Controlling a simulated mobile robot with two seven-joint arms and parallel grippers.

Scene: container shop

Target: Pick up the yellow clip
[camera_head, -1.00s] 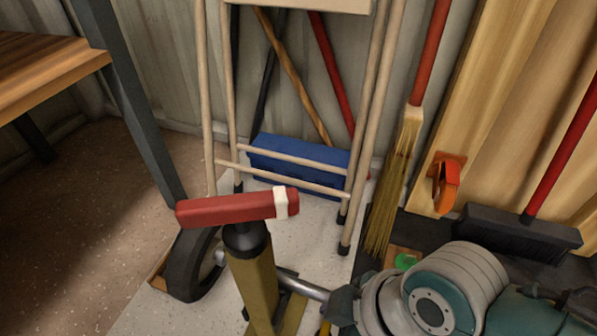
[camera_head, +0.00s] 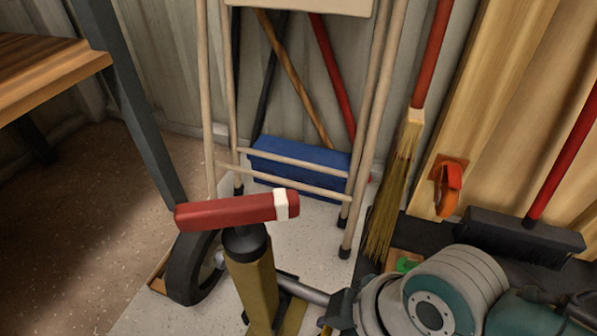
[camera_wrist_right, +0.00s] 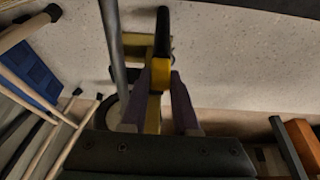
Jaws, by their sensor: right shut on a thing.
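The yellow clip (camera_wrist_right: 159,75), with a black upper part, sits between the two dark fingers of my right gripper (camera_wrist_right: 161,95) in the right wrist view. The fingers are shut on it. A pale floor with a black and yellow object lies behind it in that view. In the head view my right arm covers the lower right, and only a small yellow bit (camera_head: 325,331) shows at the bottom edge; I cannot tell if it is the clip. My left gripper is in neither view.
A pump-like thing with a red handle (camera_head: 238,209) stands close in front of my right arm. Behind it are a wooden rack (camera_head: 297,183), a blue box (camera_head: 300,158) and a straw broom (camera_head: 396,180). A black broom (camera_head: 522,236) stands right; a workbench (camera_head: 50,72) is left.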

